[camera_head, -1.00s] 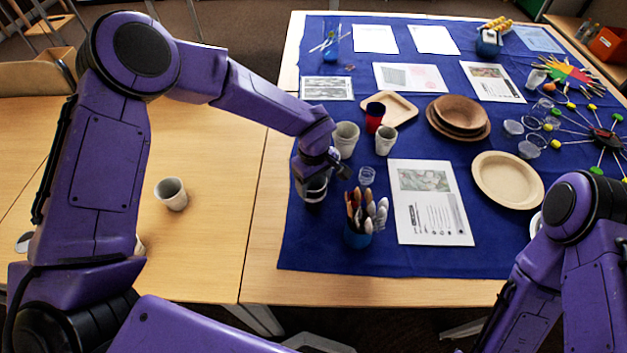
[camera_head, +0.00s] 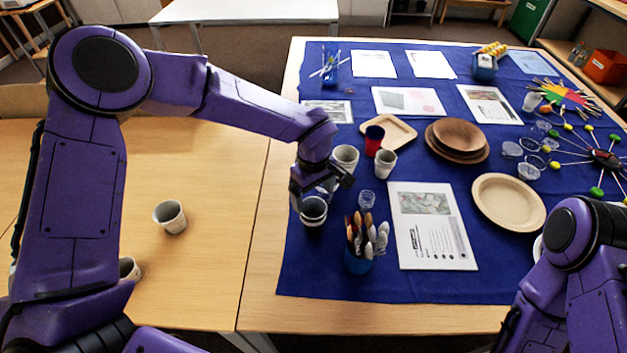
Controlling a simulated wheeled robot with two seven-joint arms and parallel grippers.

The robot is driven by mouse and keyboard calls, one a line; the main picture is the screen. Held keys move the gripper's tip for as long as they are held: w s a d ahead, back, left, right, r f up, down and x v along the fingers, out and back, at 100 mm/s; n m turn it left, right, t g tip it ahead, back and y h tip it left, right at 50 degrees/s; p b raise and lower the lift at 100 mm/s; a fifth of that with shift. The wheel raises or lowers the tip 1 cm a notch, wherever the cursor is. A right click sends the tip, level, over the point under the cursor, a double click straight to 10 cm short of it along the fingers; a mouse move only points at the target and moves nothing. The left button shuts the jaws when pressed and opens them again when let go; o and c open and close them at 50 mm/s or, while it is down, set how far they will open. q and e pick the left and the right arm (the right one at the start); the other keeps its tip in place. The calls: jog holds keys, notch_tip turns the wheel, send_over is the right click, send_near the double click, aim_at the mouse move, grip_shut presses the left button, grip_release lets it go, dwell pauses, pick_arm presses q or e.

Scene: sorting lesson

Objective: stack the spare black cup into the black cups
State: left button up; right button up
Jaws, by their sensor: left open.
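No second black cup is clearly visible. My right arm is at the right edge, and its gripper is out of view.
Pale cups (camera_head: 346,156) and a red cup (camera_head: 374,141) stand just behind the gripper. A small clear jar (camera_head: 366,198) and a brush pot (camera_head: 357,263) are close by. Another pale cup (camera_head: 170,217) stands on the bare wooden table (camera_head: 210,260).

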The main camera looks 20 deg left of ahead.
pick_arm(q)
notch_tip(320, 180, up, 7)
dwell(0.5)
